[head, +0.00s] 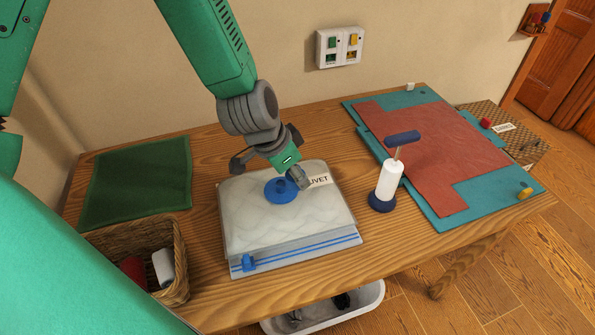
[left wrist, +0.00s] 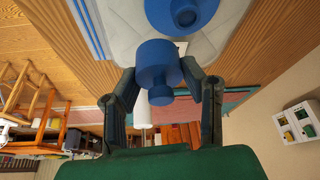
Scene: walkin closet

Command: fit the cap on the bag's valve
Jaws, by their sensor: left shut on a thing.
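The clear storage bag (head: 285,225) lies flat on the wooden table with a folded white load inside and a label reading "UVET" in part. Its round blue valve (head: 276,191) is on the top face and also shows at the top of the left wrist view (left wrist: 183,14). My left gripper (head: 299,179) is just above and right of the valve in the head view. In the left wrist view, its fingers (left wrist: 160,90) are shut on the blue cap (left wrist: 157,62). The cap appears apart from the valve. My right gripper is not in view.
A white hand pump (head: 390,180) with a blue handle stands right of the bag. A teal mat with red-brown cloth (head: 430,150) lies further right. A wicker basket (head: 170,245) and a green cloth (head: 138,177) are left. A blue slider (head: 248,262) sits on the bag's front seal.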

